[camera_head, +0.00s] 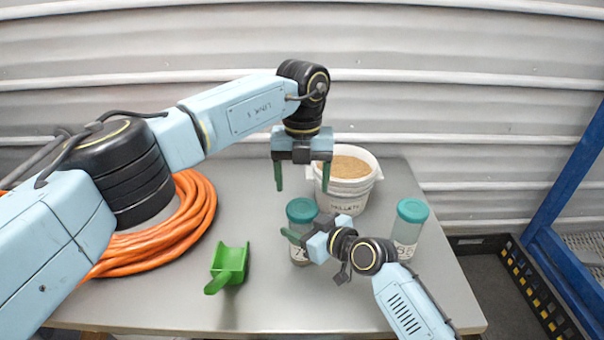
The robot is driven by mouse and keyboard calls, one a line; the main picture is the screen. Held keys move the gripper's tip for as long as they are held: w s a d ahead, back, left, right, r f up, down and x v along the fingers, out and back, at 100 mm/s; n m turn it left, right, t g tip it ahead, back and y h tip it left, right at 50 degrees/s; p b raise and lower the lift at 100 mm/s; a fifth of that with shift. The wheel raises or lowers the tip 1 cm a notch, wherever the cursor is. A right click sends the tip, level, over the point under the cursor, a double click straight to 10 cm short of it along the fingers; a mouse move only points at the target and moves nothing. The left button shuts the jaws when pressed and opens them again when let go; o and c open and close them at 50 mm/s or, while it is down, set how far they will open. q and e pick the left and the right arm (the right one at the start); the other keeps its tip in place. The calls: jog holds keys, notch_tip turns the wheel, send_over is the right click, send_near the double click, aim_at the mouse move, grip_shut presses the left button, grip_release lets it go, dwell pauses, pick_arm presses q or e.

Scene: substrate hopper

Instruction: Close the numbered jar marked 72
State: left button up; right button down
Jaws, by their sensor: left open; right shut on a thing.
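A clear jar (300,258) with a teal lid (301,209) on top stands near the table's middle. Its white label is partly hidden by my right gripper, and I cannot read the whole number. My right gripper (297,238) is shut on this jar's body below the lid. My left gripper (303,178) is open and empty, fingers pointing down, above and apart from the lid. A second jar (405,234) with a teal lid (412,210) stands to the right, behind my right forearm; its label is too small to read surely.
A white bucket of tan pellets (350,193) stands behind the jars. A green scoop (229,265) lies left of them, and a coiled orange hose (196,215) at the far left. The grey table (290,310) is clear at the front.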

aim_at(302, 207)
pick_arm(q)
jog(key=n, duration=0.5)
jog(key=shift+r+n, duration=0.2)
jog(key=shift+n, duration=0.1)
jog(key=n, duration=0.3)
jog(key=shift+r, duration=0.1)
jog(key=n, duration=0.5)
jog(key=shift+r+n, duration=0.15)
jog(key=shift+n, duration=0.15)
jog(key=n, duration=0.4)
jog(key=shift+r+t, duration=0.1)
jog(key=shift+t, duration=0.2)
jog(key=shift+f, duration=4.05)
